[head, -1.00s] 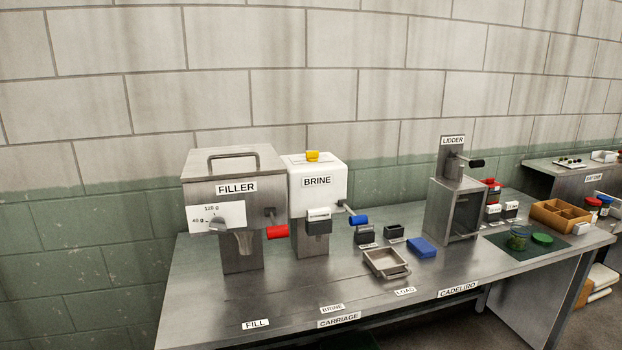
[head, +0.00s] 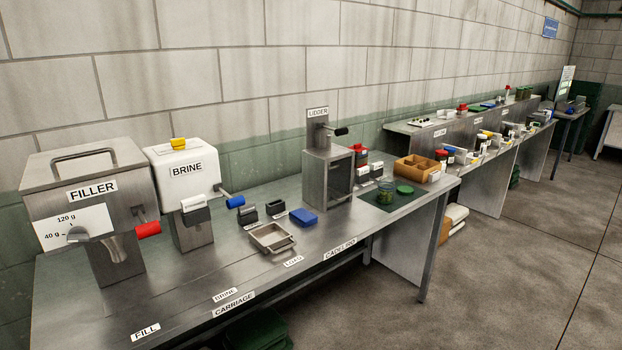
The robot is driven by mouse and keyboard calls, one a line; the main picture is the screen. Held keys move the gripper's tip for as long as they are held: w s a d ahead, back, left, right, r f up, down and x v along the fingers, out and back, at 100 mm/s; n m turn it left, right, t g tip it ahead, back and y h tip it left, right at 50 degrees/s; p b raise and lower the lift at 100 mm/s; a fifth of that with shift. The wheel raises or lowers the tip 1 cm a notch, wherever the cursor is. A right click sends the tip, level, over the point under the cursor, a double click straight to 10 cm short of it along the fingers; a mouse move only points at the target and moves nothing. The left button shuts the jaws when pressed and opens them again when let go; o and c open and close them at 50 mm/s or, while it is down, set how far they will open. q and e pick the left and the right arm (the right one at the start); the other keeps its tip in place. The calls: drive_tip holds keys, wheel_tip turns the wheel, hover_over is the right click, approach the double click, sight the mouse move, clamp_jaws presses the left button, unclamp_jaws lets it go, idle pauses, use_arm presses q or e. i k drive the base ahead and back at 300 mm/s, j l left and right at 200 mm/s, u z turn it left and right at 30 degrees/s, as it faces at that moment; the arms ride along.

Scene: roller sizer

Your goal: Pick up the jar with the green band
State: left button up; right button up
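A small glass jar (head: 385,191) with green showing in it stands on a dark green mat (head: 408,199) right of the lidder. A round green lid (head: 405,190) lies on the mat beside it. Whether this jar carries a green band is too small to tell. Several red-topped jars or bottles stand behind, one of them (head: 359,152) beside the lidder. Neither of my grippers is in view.
The steel bench holds the filler (head: 92,175), the brine unit (head: 183,178), a metal tray (head: 271,239), a blue block (head: 303,217), the lidder (head: 328,178) and a wooden divided box (head: 416,168). A second bench (head: 487,187) runs beyond. The floor (head: 520,260) at right is clear.

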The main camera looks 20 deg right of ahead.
sight(385, 196)
drive_tip(key=i+l+u, duration=0.15)
drive_tip(key=l, duration=0.65)
drive_tip(key=i+l+u, duration=0.15)
drive_tip(key=l, duration=0.7)
drive_tip(key=i+l+u, duration=0.1)
drive_tip(key=l, duration=0.75)
drive_tip(key=i+l+u, duration=0.15)
drive_tip(key=l, duration=0.7)
